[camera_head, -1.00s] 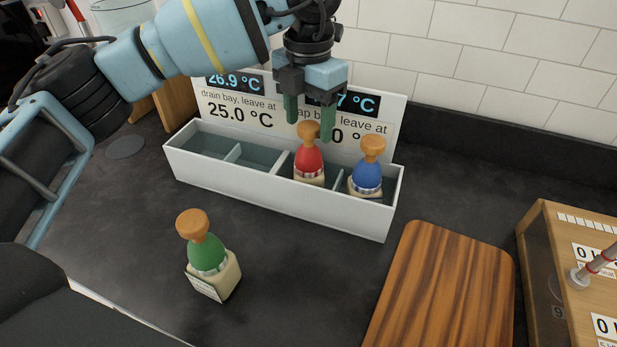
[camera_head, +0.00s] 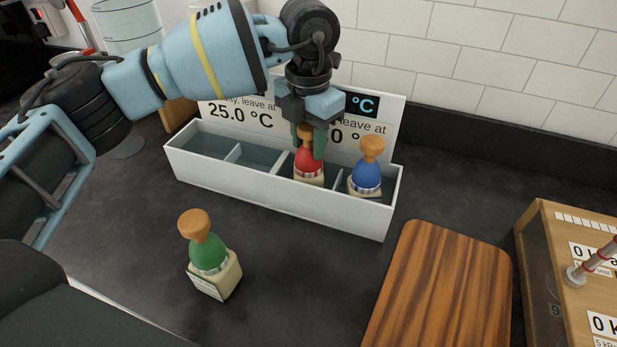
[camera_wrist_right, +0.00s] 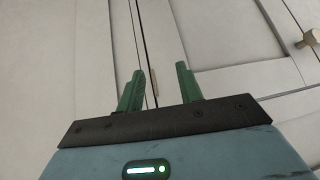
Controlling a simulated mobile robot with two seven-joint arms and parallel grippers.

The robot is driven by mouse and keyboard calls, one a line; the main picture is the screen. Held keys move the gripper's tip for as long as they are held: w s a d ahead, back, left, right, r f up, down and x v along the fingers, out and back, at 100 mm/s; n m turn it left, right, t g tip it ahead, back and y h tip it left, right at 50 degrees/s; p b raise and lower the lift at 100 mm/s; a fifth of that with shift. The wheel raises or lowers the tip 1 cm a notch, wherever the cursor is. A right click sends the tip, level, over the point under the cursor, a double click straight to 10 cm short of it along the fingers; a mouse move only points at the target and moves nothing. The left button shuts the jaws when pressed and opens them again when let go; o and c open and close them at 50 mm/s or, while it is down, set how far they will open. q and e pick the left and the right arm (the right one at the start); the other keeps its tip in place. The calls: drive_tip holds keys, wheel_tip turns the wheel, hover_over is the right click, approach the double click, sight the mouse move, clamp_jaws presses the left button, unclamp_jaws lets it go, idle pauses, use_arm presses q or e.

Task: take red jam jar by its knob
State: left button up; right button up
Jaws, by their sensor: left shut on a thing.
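The red jam jar (camera_head: 309,163) stands in a compartment of the white divided rack (camera_head: 270,200), just left of the blue jar. Its wooden knob (camera_head: 303,130) is partly hidden by my left gripper (camera_head: 311,140). That gripper points down from above, with its green fingers shut on the knob. My right gripper (camera_wrist_right: 157,85) shows in the right wrist view, with its green fingers apart and nothing between them, in front of pale cabinet doors.
A blue jar (camera_head: 367,178) with a wooden knob stands in the rack's right compartment. A green jar (camera_head: 207,254) stands on the dark counter in front. A wooden board (camera_head: 445,290) lies right of it. A sign (camera_head: 385,115) stands behind the rack. The rack's left compartments look empty.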

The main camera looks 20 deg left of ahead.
use_arm(q)
clamp_jaws()
drive_tip(key=shift+r, duration=0.15)
use_arm(e)
drive_tip(key=shift+w, duration=0.25)
